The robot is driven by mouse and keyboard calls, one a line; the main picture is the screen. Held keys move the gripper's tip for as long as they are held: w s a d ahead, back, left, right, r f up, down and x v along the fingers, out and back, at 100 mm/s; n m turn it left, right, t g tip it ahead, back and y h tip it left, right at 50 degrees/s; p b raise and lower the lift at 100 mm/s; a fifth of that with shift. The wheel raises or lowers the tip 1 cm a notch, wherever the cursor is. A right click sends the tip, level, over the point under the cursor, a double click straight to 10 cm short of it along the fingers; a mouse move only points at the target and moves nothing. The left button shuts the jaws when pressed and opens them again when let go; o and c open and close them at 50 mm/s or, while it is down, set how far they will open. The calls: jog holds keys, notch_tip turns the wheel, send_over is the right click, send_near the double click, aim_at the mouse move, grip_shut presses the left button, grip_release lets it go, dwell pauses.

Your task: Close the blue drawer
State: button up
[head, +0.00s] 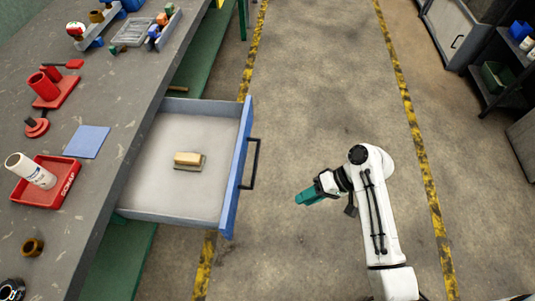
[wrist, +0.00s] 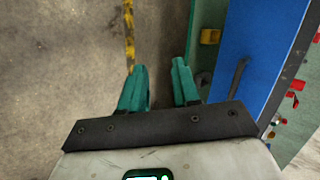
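The blue drawer (head: 233,187) stands pulled out from under the workbench in the head view, with a light grey inside. Its black handle (head: 252,164) is on the blue front, facing my arm. In the wrist view the blue front (wrist: 262,50) and the dark handle (wrist: 237,78) are to the right of my fingers. My gripper (head: 302,199) is to the right of the handle in the head view, apart from it. In the wrist view my gripper (wrist: 160,80) has its teal fingers spread, with nothing between them.
A wooden-handled block (head: 188,160) lies inside the drawer. The grey workbench (head: 120,105) holds a red tray (head: 68,172), a blue sheet (head: 88,141) and red parts. Dark shelves (head: 500,70) stand at the right.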

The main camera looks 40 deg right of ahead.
aim_at(170, 146)
jog(key=w+d+r+m+t+y, duration=0.1)
jog(key=w+d+r+t, duration=0.1)
jog(key=w+d+r+m+t+y, duration=0.1)
jog(key=w+d+r+t, duration=0.1)
jog(key=d, duration=0.1)
jog(key=w+d+r+m+t, duration=0.1)
jog(key=d+r+t, duration=0.1)
jog(key=d, duration=0.1)
jog(key=shift+w+r+m+t+y+p, duration=0.3)
jog(key=shift+w+r+y+p, duration=0.05)
jog(key=shift+w+y, duration=0.05)
grip_shut()
jog(key=p+x, duration=0.1)
jog(key=x, duration=1.3)
jog(key=shift+r+p, duration=0.2)
jog(key=shift+p, duration=0.2)
jog(key=shift+w+a, duration=0.1)
jog(key=shift+a, duration=0.05)
